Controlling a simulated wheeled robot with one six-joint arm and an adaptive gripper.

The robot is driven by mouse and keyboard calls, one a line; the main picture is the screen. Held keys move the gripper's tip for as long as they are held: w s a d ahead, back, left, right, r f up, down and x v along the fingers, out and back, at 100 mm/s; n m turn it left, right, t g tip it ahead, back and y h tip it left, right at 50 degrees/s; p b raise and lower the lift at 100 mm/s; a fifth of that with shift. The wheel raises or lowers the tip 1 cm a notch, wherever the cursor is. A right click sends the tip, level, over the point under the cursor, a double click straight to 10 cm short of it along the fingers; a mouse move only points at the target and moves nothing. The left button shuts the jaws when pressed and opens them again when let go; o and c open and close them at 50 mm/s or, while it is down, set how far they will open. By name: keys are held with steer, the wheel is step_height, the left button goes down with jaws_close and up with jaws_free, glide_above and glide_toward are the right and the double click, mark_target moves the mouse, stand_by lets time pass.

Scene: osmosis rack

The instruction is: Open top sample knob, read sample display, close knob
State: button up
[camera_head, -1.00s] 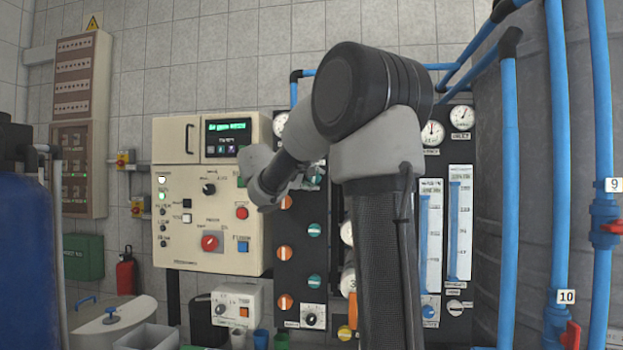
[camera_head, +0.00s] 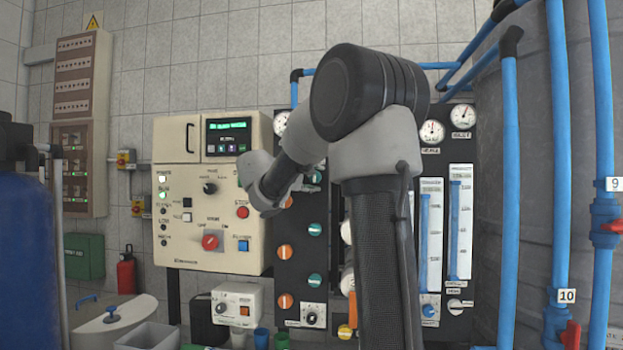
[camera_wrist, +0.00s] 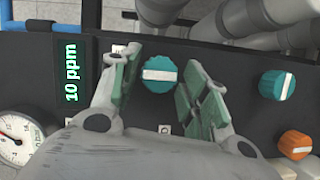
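In the wrist view a teal knob (camera_wrist: 159,75) with a white bar sits on the black panel. The bar lies across the picture. My gripper (camera_wrist: 160,82) is open, with its green-padded fingers on either side of this knob; narrow gaps seem to remain, and I cannot tell whether either finger touches it. The sample display (camera_wrist: 71,72), left of the left finger, reads "10 ppm" in green, turned sideways. In the head view my arm hides the fingers and the display.
Another teal knob (camera_wrist: 277,85) and an orange knob (camera_wrist: 294,144) are to the right in the wrist view. A gauge (camera_wrist: 18,135) is at lower left. Grey pipes (camera_wrist: 235,22) run close along the top. In the head view a cream control box (camera_head: 208,215) stands left of the black panel.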

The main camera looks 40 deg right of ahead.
stand_by(0.3)
steer(key=v, duration=1.2)
